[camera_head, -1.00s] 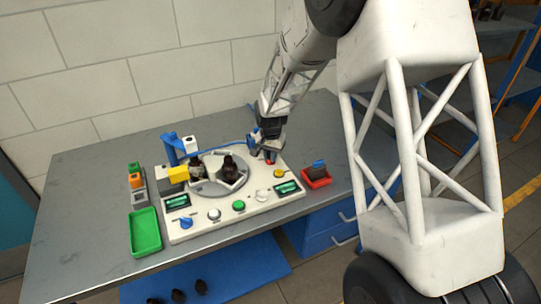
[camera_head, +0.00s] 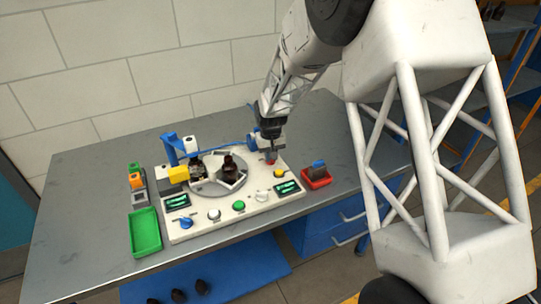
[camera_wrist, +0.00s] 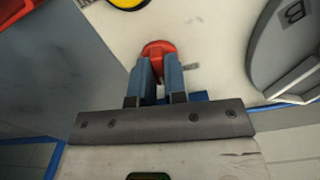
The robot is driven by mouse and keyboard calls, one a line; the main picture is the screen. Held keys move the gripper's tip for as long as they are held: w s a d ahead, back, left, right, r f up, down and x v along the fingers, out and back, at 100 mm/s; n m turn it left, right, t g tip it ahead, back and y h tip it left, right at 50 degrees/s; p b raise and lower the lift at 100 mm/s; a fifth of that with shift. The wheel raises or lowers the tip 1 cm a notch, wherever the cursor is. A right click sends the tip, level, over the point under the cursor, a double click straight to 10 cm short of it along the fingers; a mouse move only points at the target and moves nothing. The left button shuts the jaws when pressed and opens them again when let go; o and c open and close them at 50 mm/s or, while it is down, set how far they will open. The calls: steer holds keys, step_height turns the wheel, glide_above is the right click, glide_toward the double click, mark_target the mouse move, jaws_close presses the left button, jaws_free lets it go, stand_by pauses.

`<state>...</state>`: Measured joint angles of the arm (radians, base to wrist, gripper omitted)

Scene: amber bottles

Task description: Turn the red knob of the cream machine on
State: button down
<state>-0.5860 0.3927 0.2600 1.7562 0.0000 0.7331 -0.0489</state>
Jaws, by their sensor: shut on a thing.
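The cream machine (camera_head: 207,228) stands on the grey table with a round turntable (camera_head: 206,188) in its middle. The red knob (camera_head: 270,157) is at the machine's back right. In the wrist view the red knob (camera_wrist: 158,48) shows between and just beyond my fingertips. My gripper (camera_wrist: 159,75) is shut on the red knob, with a blue finger on each side of it. In the head view my gripper (camera_head: 271,148) is at the knob, and it partly covers it. A small grey mark beside the knob shows in the wrist view.
A yellow button (camera_head: 279,173), a green button (camera_head: 239,205) and a blue knob (camera_head: 181,223) sit on the machine. A red bin (camera_head: 316,178) stands to its right, a green tray (camera_head: 145,232) to its left. A dark bottle (camera_head: 229,168) stands on the turntable.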

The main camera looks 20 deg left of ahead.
steer(key=n, duration=0.5)
steer(key=shift+n, duration=0.3)
steer(key=n, duration=0.5)
stand_by(0.4)
steer(key=c, duration=1.2)
jaws_free()
steer(key=shift+o, duration=0.2)
steer(key=shift+r, duration=0.1)
steer(key=shift+r, duration=3.85)
